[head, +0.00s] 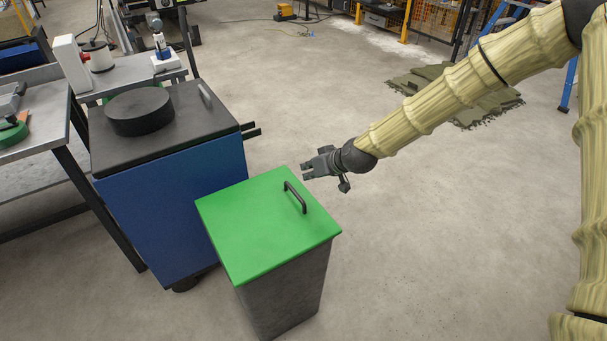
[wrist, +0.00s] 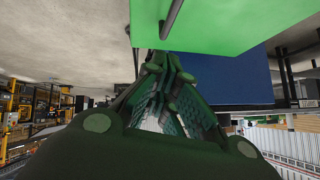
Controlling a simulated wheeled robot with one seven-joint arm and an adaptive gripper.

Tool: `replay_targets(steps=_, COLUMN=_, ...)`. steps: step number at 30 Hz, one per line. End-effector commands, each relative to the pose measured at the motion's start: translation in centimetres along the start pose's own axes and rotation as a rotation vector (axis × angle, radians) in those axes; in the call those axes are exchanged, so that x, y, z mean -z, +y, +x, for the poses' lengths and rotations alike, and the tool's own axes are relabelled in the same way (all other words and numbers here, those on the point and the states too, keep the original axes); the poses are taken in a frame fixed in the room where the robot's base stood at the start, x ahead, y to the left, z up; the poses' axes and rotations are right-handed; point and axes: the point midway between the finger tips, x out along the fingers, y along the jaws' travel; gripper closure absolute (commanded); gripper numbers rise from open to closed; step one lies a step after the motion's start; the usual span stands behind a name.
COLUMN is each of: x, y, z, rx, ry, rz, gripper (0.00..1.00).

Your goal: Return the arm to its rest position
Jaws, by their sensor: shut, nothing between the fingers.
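My gripper (head: 309,169) is at the end of my outstretched arm, which reaches in from the upper right of the head view. The gripper is shut and empty. It appears near the back right edge of a green-lidded bin (head: 254,228) with a dark handle (head: 296,197); I cannot tell its exact height above the lid. In the wrist view my gripper's fingers (wrist: 163,68) point toward the green lid (wrist: 225,22), with the dark handle (wrist: 172,18) just beyond them. I cannot tell from these views whether the fingertips touch anything.
A blue cabinet (head: 165,205) with a dark top carries a round black disc (head: 140,111). A grey workbench (head: 40,140) stands at the left. Stacked turf pieces (head: 470,98) lie on the floor behind my arm. The floor right of the bin is clear.

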Motion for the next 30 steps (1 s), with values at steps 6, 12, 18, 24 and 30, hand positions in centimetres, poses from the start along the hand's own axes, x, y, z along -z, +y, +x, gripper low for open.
replay_targets(steps=6, x=0.1, y=-0.1, z=-3.0, rx=0.0, ry=0.001, rz=-0.001, gripper=1.0)
replay_targets(steps=12, x=0.1, y=-0.1, z=-4.5, rx=0.0, ry=0.001, rz=0.0, gripper=1.0)
replay_targets(steps=18, x=0.1, y=-0.1, z=-5.0, rx=0.0, ry=0.001, rz=0.0, gripper=1.0)
replay_targets(steps=24, x=-3.0, y=-0.1, z=-4.3, rx=-0.01, ry=-0.041, rz=0.028, gripper=1.0)
replay_targets(steps=30, x=-13.2, y=-0.1, z=-3.1, rx=-0.054, ry=-0.173, rz=0.125, gripper=1.0)
